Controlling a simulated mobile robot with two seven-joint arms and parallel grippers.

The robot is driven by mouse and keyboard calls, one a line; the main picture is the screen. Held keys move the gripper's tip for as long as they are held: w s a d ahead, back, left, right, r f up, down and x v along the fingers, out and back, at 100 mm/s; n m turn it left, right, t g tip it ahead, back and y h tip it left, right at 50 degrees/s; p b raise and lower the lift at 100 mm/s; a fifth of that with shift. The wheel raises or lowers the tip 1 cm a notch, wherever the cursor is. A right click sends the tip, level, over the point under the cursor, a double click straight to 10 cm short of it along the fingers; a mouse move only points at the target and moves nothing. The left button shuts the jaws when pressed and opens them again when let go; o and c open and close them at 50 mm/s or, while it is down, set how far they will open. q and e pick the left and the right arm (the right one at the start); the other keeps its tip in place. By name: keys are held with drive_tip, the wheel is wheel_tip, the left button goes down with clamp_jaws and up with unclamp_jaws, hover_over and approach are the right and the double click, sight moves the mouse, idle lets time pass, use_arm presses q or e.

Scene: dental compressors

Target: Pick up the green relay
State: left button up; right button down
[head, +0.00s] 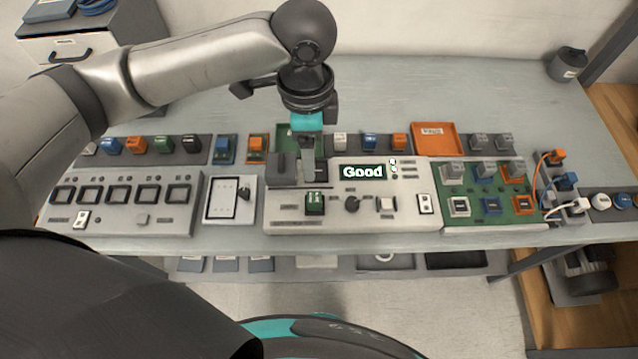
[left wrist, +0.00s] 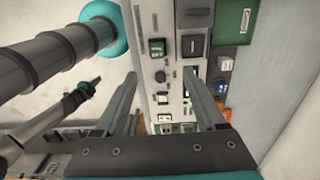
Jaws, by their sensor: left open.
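A green relay (head: 162,144) stands in the back row of small coloured relays, left of my left gripper. Another green block with white marks (head: 315,203) sits on the front of the white test panel (head: 290,222); it also shows in the left wrist view (left wrist: 157,48), and I cannot tell if it is a relay or a switch. My left gripper (head: 297,172) points down over the back left part of the panel, jaws apart. In the left wrist view nothing is seen held between its fingers (left wrist: 163,78). The gripper hides part of the panel's socket area. My right gripper is not in view.
The panel's screen (head: 363,172) reads "Good". A green tray (head: 284,130) is partly behind the gripper; an orange tray (head: 435,139) lies to the right. A grey box with several square sockets (head: 120,222) is at left. The table's back (head: 430,90) is clear.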

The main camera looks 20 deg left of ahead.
use_arm(q)
approach(313, 197)
drive_tip(key=shift+a+f+b, duration=0.15)
drive_tip(key=shift+a+b, duration=0.15)
drive_tip(key=shift+b, duration=0.05)
wheel_tip(313, 197, down, 4)
drive_tip(key=shift+r, duration=0.25)
drive_tip(key=shift+f, duration=0.45)
drive_tip(key=f, duration=0.3)
drive_tip(key=f+b, duration=0.1)
drive_tip(key=shift+d+f, duration=0.25)
drive_tip(key=shift+f, duration=0.1)
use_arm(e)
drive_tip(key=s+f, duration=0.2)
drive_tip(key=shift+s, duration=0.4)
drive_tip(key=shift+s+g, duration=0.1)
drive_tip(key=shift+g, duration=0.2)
use_arm(q)
drive_tip(key=shift+c, duration=1.2)
clamp_jaws()
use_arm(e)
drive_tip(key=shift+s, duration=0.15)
use_arm(q)
drive_tip(key=shift+r, duration=0.1)
